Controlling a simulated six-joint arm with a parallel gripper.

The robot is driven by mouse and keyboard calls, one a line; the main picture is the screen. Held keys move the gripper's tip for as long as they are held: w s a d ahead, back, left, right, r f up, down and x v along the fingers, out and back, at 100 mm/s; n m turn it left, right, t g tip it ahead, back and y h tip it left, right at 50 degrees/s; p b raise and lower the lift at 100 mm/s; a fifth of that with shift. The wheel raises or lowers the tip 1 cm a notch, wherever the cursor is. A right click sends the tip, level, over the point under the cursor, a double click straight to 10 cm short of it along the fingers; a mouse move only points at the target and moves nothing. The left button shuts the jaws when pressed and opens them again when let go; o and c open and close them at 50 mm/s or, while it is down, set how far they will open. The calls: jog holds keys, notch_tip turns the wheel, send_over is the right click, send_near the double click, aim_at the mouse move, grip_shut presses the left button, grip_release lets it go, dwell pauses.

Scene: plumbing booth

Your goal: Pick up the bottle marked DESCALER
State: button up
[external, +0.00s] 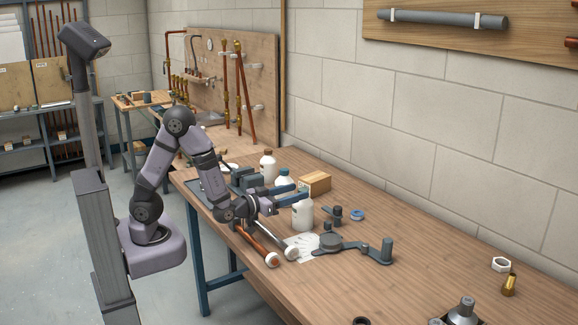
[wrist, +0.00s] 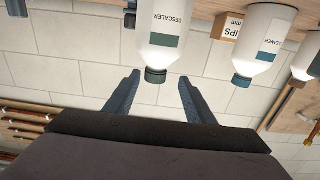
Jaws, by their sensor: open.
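The DESCALER bottle (wrist: 165,32) is white with a dark green cap and shows upside down in the wrist view. Its label is readable. In the external view the white bottle (external: 302,214) upright on the bench, at my fingertips, appears to be it; its cap is hidden behind a finger. My gripper (wrist: 159,79) is open and empty. In the wrist view the cap appears between the fingertips, with the body beyond them. The gripper (external: 301,194) reaches level over the bench at about the bottle's top; contact cannot be told.
A CLEANER bottle (wrist: 262,45) with a blue-green cap stands close beside. A brown-capped bottle (external: 268,168) and a cardboard box (external: 315,182) are nearby.

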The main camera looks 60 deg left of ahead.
aim_at(307, 189)
jog(key=shift+w+r, duration=0.1)
jog(key=shift+w, duration=0.45)
jog(key=w+p, duration=0.2)
jog(key=w, duration=0.4)
jog(key=shift+w+d, duration=0.15)
jog(key=shift+d, duration=0.25)
jog(key=shift+c, duration=0.3)
grip_shut()
